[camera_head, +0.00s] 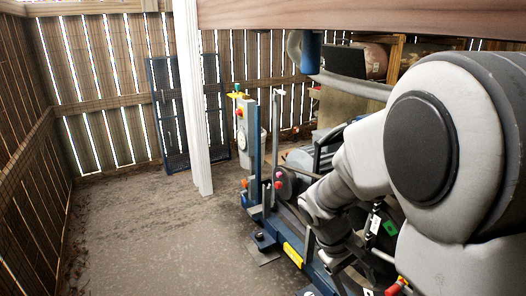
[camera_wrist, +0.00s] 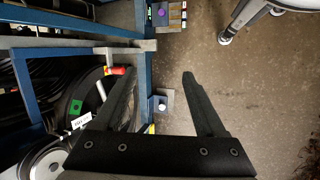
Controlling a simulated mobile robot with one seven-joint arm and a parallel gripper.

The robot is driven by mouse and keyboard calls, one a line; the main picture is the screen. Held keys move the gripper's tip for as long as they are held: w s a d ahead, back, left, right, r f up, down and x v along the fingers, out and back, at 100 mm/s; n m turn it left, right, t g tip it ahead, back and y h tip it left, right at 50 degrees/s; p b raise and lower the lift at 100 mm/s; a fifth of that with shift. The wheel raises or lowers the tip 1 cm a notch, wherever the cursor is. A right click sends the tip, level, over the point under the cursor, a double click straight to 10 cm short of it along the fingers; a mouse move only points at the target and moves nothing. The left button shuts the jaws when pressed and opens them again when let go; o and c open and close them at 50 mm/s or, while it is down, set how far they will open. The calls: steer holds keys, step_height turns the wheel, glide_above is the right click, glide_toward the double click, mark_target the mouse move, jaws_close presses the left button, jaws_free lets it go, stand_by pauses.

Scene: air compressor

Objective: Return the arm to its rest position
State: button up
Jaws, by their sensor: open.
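My arm comes in from the right in the head view and reaches down over the air compressor, a machine on a blue frame (camera_head: 317,272). My gripper shows clearly in the wrist view (camera_wrist: 157,75). Its two black fingers are spread apart with nothing between them, pointing down toward the floor beside the compressor's blue frame (camera_wrist: 147,70). The left finger overlaps the machine in that view; I cannot tell whether it touches. A red-tipped handle (camera_wrist: 115,70) and a green tag (camera_wrist: 75,107) lie left of that finger. In the head view the fingers are hard to make out among the machine parts.
A white post (camera_head: 191,100) stands left of the compressor. A dark blue mesh panel (camera_head: 170,125) leans on the slatted wooden fence (camera_head: 95,85). A wooden beam (camera_head: 360,16) crosses overhead. Open floor (camera_head: 140,235) lies at the left. A grey leg (camera_wrist: 235,28) stands at upper right in the wrist view.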

steer(key=s+a+r+m+t+y, duration=0.2)
steer(key=s+a+r+t+y, duration=0.1)
steer(key=s+r, duration=0.35)
steer(key=s+a+r+m+t+y, duration=0.25)
steer(key=s+r, duration=0.25)
steer(key=r, duration=0.3)
step_height(320, 180, up, 16)
steer(key=p, duration=1.6)
steer(key=shift+t, duration=0.45)
steer(key=shift+s+a+r, duration=0.1)
